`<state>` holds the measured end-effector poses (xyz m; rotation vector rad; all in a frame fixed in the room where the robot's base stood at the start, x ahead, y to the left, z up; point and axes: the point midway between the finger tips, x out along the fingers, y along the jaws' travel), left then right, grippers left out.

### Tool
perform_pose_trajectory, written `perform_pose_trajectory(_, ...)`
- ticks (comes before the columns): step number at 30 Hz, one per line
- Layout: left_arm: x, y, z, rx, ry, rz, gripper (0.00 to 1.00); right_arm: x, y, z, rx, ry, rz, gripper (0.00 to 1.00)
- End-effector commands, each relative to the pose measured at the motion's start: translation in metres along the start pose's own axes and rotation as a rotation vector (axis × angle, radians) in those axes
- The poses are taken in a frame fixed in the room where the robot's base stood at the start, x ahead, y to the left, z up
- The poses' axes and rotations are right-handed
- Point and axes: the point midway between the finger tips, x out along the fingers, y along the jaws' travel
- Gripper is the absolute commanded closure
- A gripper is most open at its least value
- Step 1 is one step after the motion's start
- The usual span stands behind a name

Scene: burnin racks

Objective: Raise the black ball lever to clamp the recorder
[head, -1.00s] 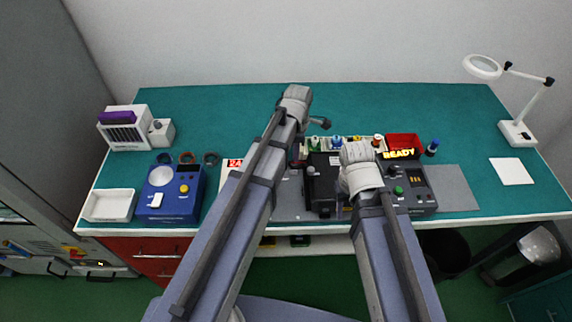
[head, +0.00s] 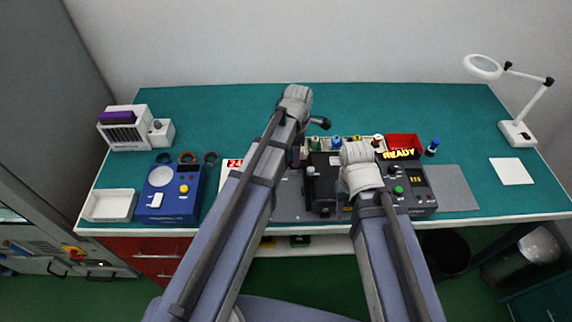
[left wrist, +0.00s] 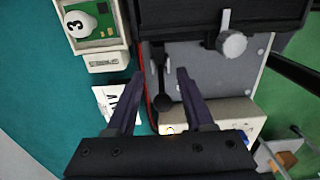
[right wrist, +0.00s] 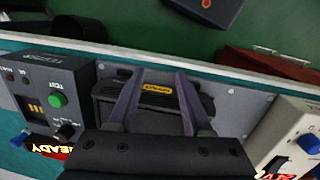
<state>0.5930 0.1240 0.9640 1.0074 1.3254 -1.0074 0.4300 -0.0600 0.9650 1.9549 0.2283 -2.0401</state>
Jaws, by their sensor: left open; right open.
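The black ball lever (left wrist: 163,102) shows in the left wrist view, its ball hanging between the two spread fingers of my left gripper (left wrist: 161,75). The fingers stand either side of it, with visible gaps; I cannot tell their depth. A black body with a grey knob (left wrist: 232,43) is above it. In the right wrist view, the black recorder (right wrist: 165,103) with a yellow label lies on a grey plate (right wrist: 255,105). My right gripper (right wrist: 159,75) is open over it; contact cannot be told. In the head view, my forearms hide both grippers' fingertips.
A tester with a green button (right wrist: 57,100) stands left of the recorder in the right wrist view; a white box (right wrist: 290,130) is at the right. In the head view, a blue device (head: 170,205) and white tray (head: 108,205) stand left. The back of the green table (head: 400,105) is clear.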

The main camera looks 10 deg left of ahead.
Motion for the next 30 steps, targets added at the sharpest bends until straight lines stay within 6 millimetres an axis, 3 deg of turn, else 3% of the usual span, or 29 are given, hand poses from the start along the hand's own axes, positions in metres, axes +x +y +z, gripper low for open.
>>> perform_pose_trajectory(30, -0.074, 0.0, 0.0, 0.0, 0.0, 0.0, 0.47, -0.074, 0.007, 0.004, -0.002, 0.0, 0.0, 0.5)
